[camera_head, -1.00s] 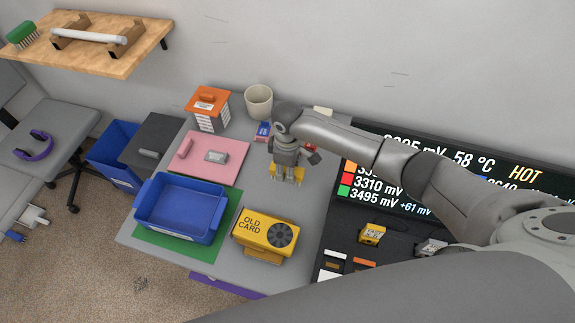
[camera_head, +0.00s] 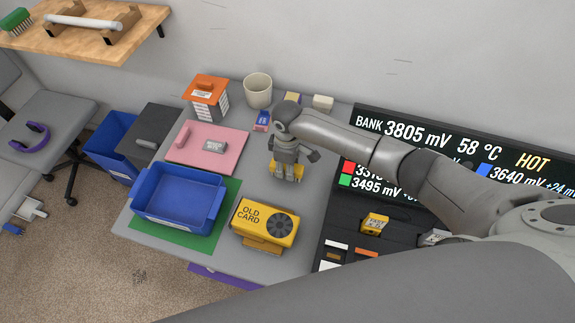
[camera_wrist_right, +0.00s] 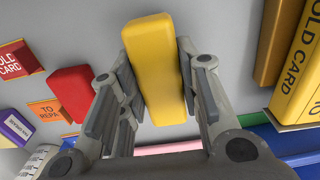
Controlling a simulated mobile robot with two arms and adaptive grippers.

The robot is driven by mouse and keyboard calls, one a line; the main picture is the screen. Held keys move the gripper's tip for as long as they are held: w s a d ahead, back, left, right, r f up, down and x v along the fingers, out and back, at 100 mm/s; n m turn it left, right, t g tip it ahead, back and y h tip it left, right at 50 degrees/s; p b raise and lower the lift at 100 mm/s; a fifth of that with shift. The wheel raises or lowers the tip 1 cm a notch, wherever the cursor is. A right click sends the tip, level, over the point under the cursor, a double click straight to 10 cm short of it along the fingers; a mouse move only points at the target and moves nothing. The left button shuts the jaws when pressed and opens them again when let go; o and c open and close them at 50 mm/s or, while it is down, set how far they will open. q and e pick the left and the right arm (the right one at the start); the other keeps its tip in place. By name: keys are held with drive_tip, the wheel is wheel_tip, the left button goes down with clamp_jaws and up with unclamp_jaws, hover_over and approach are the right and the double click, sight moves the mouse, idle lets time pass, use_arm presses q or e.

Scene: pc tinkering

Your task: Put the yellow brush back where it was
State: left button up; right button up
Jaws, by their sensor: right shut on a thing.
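My right gripper (camera_head: 287,172) is above the grey table, between the pink mat and the black battery panel. In the right wrist view, it (camera_wrist_right: 160,90) is shut on a yellow block-shaped thing (camera_wrist_right: 157,65), which appears to be the yellow brush; no bristles show. Its yellow lower part also shows under the fingers in the head view (camera_head: 288,178). I cannot tell whether it touches the table. My left gripper is out of view.
A yellow OLD CARD box (camera_head: 262,218) stands in front, near a blue tray (camera_head: 180,185). A pink mat (camera_head: 228,162) lies left. A red block (camera_wrist_right: 70,92) is beside the gripper in the wrist view. A green brush (camera_head: 15,22) is on the wooden shelf (camera_head: 118,45).

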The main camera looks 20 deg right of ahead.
drive_tip(key=shift+f, duration=0.45)
drive_tip(key=o, duration=0.6)
drive_tip(key=o, duration=0.5)
drive_tip(key=shift+o, duration=0.2)
drive_tip(key=shift+r, duration=0.1)
wheel_tip(320, 180, up, 8)
drive_tip(key=p, duration=0.8)
idle(0.3)
